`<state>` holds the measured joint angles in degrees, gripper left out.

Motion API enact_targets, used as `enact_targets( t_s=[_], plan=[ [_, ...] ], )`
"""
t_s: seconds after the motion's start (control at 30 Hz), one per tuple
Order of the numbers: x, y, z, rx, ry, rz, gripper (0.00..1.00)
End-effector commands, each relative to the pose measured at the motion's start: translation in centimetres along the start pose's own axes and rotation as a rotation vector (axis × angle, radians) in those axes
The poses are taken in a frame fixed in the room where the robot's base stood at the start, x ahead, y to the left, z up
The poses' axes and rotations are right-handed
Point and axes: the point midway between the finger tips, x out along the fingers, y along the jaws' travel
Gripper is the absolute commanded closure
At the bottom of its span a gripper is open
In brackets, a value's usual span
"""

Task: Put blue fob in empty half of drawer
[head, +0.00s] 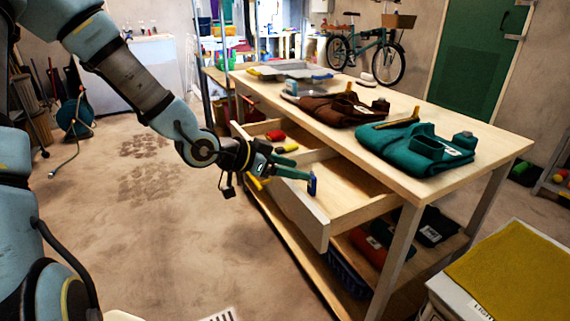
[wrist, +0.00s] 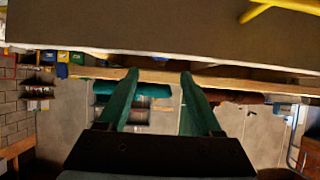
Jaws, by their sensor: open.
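The blue fob (head: 311,185) shows at my fingertips in the head view, upright over the empty right half of the open drawer (head: 345,188). I cannot tell whether it touches the drawer floor or a finger. My gripper (head: 300,176) is open, its green fingers reaching over the drawer front from the left. The drawer's other half holds a red item (head: 275,136) and a yellow item (head: 287,148).
The wooden workbench (head: 480,150) stands above the drawer. On it lie a folded teal garment (head: 425,155), a brown garment (head: 335,110) and trays. Folded clothes lie on the shelf below. A box with a yellow top (head: 510,275) stands at front right. The floor at left is open.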

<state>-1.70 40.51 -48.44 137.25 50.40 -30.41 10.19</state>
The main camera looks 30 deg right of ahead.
Motion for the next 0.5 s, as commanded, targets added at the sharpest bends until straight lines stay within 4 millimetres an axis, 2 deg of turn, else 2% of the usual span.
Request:
enact_targets(
  t_s=[0.03,0.2,0.5],
  plan=[
    [-0.9,-0.1,-0.1,-0.001,0.0,-0.003,0.34],
    [-2.2,-0.1,-0.1,-0.001,0.0,-0.001,0.34],
    [-2.7,-0.1,0.2,-0.003,-0.01,-0.005,0.34]
  ],
)
